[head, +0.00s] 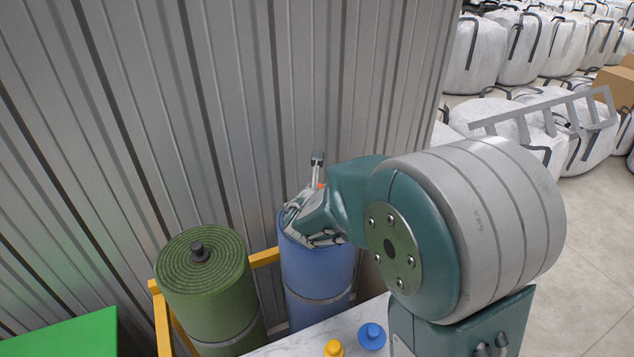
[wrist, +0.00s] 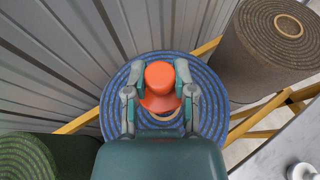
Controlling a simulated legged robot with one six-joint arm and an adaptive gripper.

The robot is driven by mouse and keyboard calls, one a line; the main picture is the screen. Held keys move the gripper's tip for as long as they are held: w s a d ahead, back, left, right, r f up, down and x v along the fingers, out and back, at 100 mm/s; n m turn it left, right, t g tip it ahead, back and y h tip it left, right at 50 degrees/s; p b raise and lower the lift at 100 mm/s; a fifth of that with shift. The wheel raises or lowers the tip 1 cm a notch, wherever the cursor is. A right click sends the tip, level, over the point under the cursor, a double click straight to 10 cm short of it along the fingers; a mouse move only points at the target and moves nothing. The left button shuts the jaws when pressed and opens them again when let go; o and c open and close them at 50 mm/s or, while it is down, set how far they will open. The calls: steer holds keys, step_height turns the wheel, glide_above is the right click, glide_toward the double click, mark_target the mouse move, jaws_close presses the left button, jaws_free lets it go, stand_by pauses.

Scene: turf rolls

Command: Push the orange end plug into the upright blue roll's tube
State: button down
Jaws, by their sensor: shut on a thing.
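The orange end plug (wrist: 160,78) is between the two fingers of my gripper (wrist: 160,95) in the wrist view, and my gripper is shut on it. The upright blue roll (head: 318,270) stands below my gripper (head: 318,208) in the head view, where only a sliver of orange shows. In the wrist view the plug is over the middle of the blue roll's spiral top (wrist: 115,95). A tan crescent of the tube's rim (wrist: 165,118) shows beside the plug, on the near side. Whether the plug's lower end is inside the tube is hidden.
A green roll (head: 205,280) with a black plug (head: 200,251) stands left of the blue roll. A brown roll (wrist: 265,55) stands right in the wrist view. A yellow frame (head: 162,320) surrounds the rolls. Blue (head: 372,336) and yellow (head: 334,348) plugs lie on the white table. A corrugated wall (head: 240,110) is close behind.

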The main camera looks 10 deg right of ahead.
steer(key=shift+f, duration=1.55)
steer(key=shift+f, duration=1.55)
stand_by(0.5)
steer(key=shift+c, duration=1.8)
jaws_free()
steer(key=shift+s, duration=0.1)
steer(key=v, duration=1.1)
steer(key=shift+s+a, duration=0.2)
steer(key=shift+s, duration=0.2)
steer(key=shift+r, duration=0.1)
